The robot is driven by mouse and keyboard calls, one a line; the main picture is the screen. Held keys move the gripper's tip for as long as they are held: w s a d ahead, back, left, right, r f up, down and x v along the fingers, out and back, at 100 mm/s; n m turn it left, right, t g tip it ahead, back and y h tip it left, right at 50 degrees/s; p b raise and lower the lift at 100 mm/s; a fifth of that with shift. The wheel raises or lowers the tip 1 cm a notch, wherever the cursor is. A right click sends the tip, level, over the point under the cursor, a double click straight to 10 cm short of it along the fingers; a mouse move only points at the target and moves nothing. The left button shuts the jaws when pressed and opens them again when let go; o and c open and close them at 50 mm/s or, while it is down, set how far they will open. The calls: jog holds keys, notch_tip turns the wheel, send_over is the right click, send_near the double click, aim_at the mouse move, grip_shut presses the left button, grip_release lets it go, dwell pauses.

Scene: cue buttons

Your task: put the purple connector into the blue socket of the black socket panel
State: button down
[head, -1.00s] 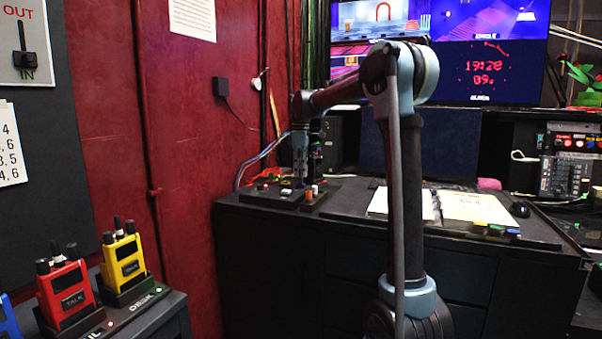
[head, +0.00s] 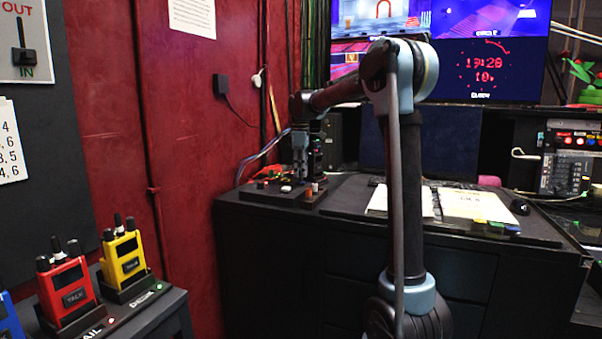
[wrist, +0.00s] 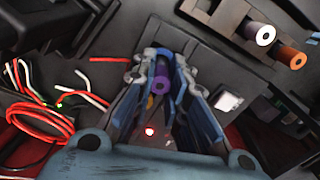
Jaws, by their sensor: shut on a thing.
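My gripper (wrist: 162,72) is shut on the purple connector (wrist: 162,82), whose round end shows between the fingers in the wrist view. In the head view my gripper (head: 300,178) points down over the black socket panel (head: 262,194) on the desk. The panel's dark surface (wrist: 205,66) also shows around the fingers in the wrist view. I cannot tell whether the connector touches the panel.
A holder (wrist: 222,22) beside the panel bears a white connector (wrist: 262,34) and an orange one (wrist: 291,58). A white button (wrist: 228,101) and a red light (wrist: 150,131) are near the fingers. Red cables (wrist: 40,122) lie left. Papers (head: 465,204) lie on the desk.

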jog(key=shift+f, duration=0.6)
dwell(0.4)
jog(key=c, duration=1.5)
grip_release()
jog(key=shift+o, duration=0.8)
jog(key=shift+r, duration=0.1)
jog(key=shift+r, duration=3.45)
